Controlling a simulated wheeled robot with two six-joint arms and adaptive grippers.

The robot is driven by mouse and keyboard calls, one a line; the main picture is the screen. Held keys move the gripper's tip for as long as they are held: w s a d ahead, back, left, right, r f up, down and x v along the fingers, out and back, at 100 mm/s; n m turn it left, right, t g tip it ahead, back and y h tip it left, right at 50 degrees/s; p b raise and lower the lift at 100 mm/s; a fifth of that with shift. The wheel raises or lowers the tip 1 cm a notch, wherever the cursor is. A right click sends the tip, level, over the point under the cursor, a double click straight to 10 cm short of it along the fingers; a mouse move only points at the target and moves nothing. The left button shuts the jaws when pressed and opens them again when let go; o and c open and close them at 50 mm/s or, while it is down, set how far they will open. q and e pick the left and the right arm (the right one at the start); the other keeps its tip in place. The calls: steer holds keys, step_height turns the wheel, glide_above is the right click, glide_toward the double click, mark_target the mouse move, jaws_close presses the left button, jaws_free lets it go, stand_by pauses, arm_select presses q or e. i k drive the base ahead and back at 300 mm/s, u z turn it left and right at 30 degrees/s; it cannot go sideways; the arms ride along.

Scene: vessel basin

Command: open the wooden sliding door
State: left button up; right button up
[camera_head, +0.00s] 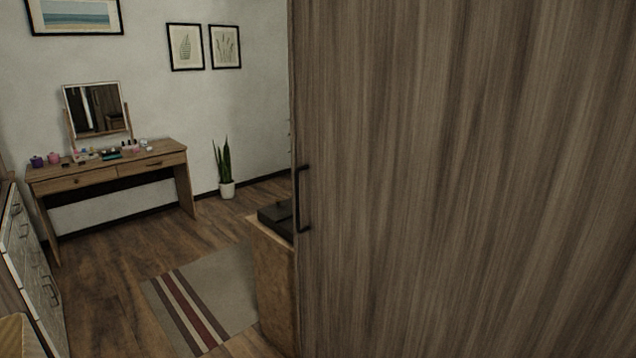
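The wooden sliding door (460,180) is a tall grey-brown panel that fills the right half of the head view. Its left edge is upright, near the middle of the picture, and its top and bottom run out of view. A dark, narrow bar handle (299,200) sits upright close to that left edge. To the left of the edge a room shows through an opening. Neither of my grippers is in view, and nothing touches the handle.
Through the opening stand a wooden dressing table (110,172) with a mirror (97,108), a potted plant (225,172) and a striped rug (205,298). A wooden piece (272,275) stands close behind the door edge. A drawer unit (30,265) is at far left. Wooden floor (115,290) lies bare between.

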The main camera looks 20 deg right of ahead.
mark_target(465, 172)
steer(key=z, duration=0.85)
steer(key=i, duration=0.95)
steer(key=z, duration=0.95)
